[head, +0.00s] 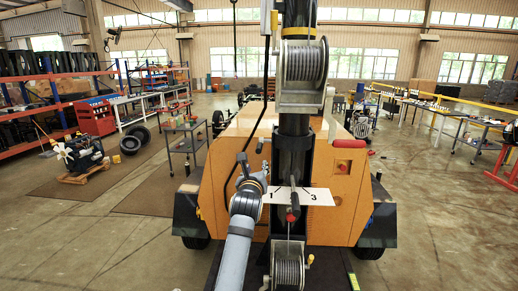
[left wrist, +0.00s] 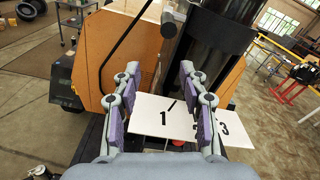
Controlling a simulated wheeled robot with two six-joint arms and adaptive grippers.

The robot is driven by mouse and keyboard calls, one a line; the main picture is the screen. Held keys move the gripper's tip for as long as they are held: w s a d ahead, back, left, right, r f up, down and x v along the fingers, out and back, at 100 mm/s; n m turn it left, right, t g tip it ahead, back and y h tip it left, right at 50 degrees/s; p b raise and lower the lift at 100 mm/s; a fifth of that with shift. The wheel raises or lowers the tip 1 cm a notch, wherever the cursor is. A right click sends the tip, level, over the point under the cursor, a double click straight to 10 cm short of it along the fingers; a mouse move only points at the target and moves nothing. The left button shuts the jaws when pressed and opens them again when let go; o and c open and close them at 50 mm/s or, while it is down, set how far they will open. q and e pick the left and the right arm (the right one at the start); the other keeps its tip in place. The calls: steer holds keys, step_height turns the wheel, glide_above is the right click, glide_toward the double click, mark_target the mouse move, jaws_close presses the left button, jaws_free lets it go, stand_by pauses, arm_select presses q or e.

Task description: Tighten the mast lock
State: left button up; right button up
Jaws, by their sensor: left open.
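The black mast (head: 293,150) stands upright in the middle of the head view. A white plate (head: 322,196) marked 1 and 3 sits across its lower part. In the left wrist view the plate (left wrist: 148,128) also shows a 2, partly hidden by a finger. A dark lever with a red end (head: 293,212) is in front of the plate; it looks like the mast lock. My left gripper (head: 251,172) is just left of the mast, near the plate's left end. In the left wrist view its fingers (left wrist: 160,76) are apart with nothing held between them. My right gripper is out of view.
An orange trailer body (head: 345,215) stands behind the mast. A winch drum (head: 303,64) is high on the mast and another (head: 289,272) is below the plate. A black cable (head: 264,100) hangs left of the mast.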

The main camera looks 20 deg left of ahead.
mark_target(260, 148)
arm_select(q)
steer(key=shift+m+t, duration=0.3)
steer(key=shift+m, duration=0.2)
steer(key=w+r+p, duration=0.1)
steer(key=w, duration=0.2)
steer(key=w+a+r+p, duration=0.1)
steer(key=w, duration=0.2)
steer(key=w+r+p, duration=0.1)
steer(key=w+p, duration=0.1)
steer(key=w, duration=0.1)
steer(key=shift+w+a, duration=0.25)
steer(key=shift+a, duration=0.1)
steer(key=shift+w, duration=0.4)
steer(key=shift+a, duration=0.1)
jaws_close()
